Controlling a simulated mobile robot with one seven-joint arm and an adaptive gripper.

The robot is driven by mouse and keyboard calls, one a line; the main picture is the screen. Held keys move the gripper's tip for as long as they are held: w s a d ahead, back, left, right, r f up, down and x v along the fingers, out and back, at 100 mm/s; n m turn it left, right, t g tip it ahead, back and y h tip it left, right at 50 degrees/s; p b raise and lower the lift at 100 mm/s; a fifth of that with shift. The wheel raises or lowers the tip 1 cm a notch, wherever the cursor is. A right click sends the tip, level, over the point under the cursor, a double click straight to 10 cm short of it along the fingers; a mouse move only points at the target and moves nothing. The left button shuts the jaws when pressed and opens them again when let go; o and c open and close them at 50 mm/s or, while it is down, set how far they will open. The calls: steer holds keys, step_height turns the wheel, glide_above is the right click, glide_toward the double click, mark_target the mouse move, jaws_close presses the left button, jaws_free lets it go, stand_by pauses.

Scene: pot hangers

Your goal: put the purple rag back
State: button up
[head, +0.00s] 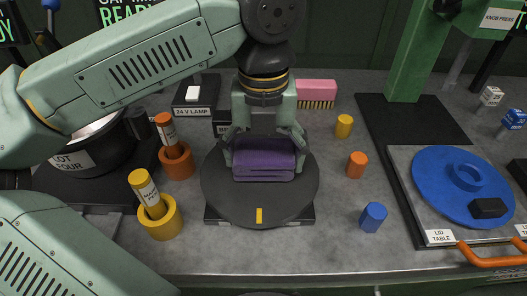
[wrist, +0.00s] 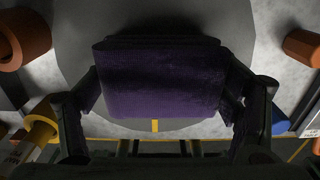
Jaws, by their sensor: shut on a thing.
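The purple rag (head: 264,160) is a folded stack over the dark round plate (head: 220,195) in the head view. My gripper (head: 264,153) points down from above with one finger at each side of the rag, and it is shut on the rag. In the wrist view the rag (wrist: 160,78) fills the middle, between the two fingers (wrist: 163,105). The plate's yellow mark (head: 259,215) shows in front of the rag. I cannot tell whether the rag touches the plate, as its underside is hidden.
Left of the plate stand an orange holder (head: 177,162) and a yellow holder (head: 160,222), each with a labelled stick. Orange (head: 357,164), yellow (head: 344,126) and blue (head: 373,217) pegs stand to the right. A pink brush (head: 316,92) lies behind. A blue disc (head: 462,185) is far right.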

mark_target(263, 151)
steer(key=shift+f, duration=0.2)
steer(key=o, duration=1.3)
steer(key=shift+r, duration=0.1)
step_height(263, 151, up, 12)
steer(key=shift+r+b, duration=0.15)
steer(key=shift+b, duration=0.15)
